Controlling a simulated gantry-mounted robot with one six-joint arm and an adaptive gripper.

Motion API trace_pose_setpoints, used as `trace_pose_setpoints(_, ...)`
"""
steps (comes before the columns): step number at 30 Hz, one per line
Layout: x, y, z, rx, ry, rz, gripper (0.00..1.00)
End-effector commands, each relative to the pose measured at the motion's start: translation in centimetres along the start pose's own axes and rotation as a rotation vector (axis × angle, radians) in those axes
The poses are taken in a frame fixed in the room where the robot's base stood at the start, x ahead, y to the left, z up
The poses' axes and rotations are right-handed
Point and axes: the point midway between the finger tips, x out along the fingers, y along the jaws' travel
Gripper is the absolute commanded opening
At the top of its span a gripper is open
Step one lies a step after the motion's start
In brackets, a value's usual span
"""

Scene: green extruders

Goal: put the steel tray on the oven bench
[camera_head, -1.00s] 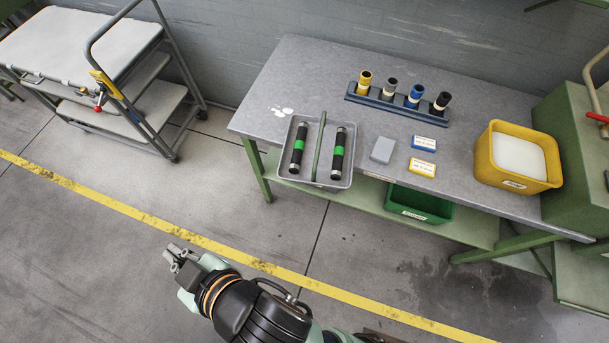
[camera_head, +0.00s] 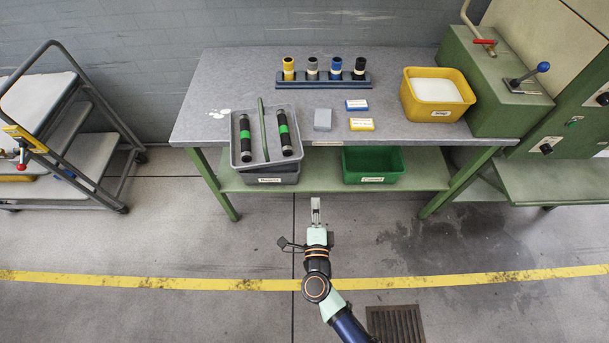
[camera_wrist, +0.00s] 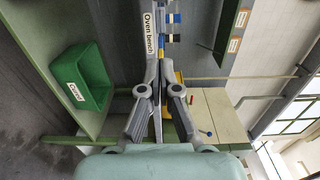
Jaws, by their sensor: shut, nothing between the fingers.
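The steel tray (camera_head: 274,140) is grey, with a thin green bar handle across its middle. It holds two black cylinders with green bands, one on each side of the handle. It sits at the front left corner of the grey-topped bench (camera_head: 392,122), its front side at or past the edge. In the wrist view a label on the bench edge (camera_wrist: 150,30) reads "Oven bench". My gripper (camera_head: 316,204) is shut and empty, in front of the bench and to the right of the tray. The tray cannot be made out in the wrist view.
A rack (camera_head: 325,79) of several coloured cylinders, small boxes (camera_head: 361,124) and a yellow bin (camera_head: 437,92) occupy the bench top. A green bin (camera_head: 373,166) is on the lower shelf; it also shows in the wrist view (camera_wrist: 82,80). A trolley (camera_head: 90,160) stands left.

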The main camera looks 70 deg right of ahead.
Motion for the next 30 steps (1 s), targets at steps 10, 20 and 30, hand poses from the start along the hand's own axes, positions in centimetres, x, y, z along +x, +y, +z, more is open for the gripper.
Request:
trace_pose_setpoints(10, 4.5, 0.0, 0.2, 0.002, -0.002, -0.006, 0.0)
trace_pose_setpoints(20, 11.1, -0.1, 1.3, 0.0, -0.009, -0.006, 0.0)
trace_pose_setpoints(30, 12.9, -0.3, 3.2, -0.002, -0.007, -0.004, 0.0)
